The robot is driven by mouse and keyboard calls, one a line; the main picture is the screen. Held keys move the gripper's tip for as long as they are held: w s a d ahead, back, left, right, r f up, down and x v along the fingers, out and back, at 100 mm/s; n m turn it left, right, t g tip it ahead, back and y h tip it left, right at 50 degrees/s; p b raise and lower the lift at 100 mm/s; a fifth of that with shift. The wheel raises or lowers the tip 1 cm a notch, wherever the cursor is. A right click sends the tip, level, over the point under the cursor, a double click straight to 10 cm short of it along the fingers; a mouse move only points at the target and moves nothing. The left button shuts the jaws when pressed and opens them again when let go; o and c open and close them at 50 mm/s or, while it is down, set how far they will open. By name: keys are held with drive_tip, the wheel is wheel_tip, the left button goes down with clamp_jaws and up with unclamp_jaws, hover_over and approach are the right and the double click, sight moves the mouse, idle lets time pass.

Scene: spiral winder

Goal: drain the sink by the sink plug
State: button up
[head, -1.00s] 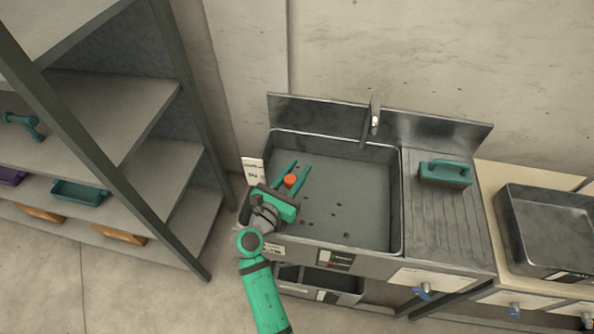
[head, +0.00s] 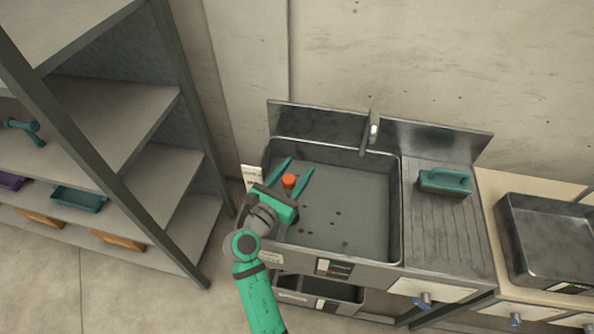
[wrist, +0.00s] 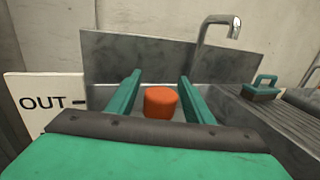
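The sink (head: 345,205) is a grey metal basin with greyish water and several small dark specks in it. The sink plug, an orange-red knob (head: 289,181), shows near the basin's left side. In the wrist view the orange plug (wrist: 160,102) is between the two green fingers, with gaps on both sides. My gripper (head: 296,172) is open over the left part of the sink, its fingers pointing to the back wall.
A faucet (head: 372,130) rises at the sink's back. A green-handled block (head: 445,182) lies on the ribbed drainboard (head: 443,225). A metal tray (head: 550,240) is at the right. A white sign reading "OUT" (wrist: 42,103) stands left of the sink. Shelves (head: 110,120) fill the left.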

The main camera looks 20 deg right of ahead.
sight(285, 186)
drive_tip(key=v, duration=1)
drive_tip(key=shift+s+a, duration=0.25)
drive_tip(key=shift+a, duration=0.1)
idle(6.7)
